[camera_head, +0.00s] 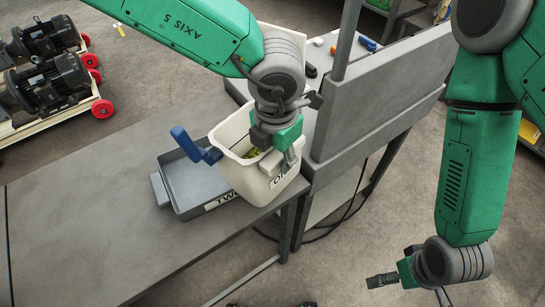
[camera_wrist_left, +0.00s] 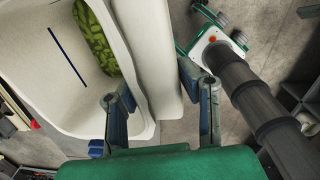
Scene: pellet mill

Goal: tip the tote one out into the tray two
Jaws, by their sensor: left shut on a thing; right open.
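My left gripper (camera_head: 283,152) is shut on the tote's right wall; in the left wrist view the wall (camera_wrist_left: 152,60) passes between the fingers (camera_wrist_left: 160,105). Tray two (camera_head: 180,190) is a shallow grey tray on the table, labelled TWO. The tote overlaps its right part; I cannot tell whether the tote touches it. My right gripper (camera_head: 398,265) is open and empty, away from the table.
The grey table (camera_head: 90,220) is clear to the left of the tray. A grey upright panel with a post (camera_head: 370,100) stands right of the tote. Black motors on a red-wheeled cart (camera_head: 45,80) stand at the far left. Small items lie on a surface behind.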

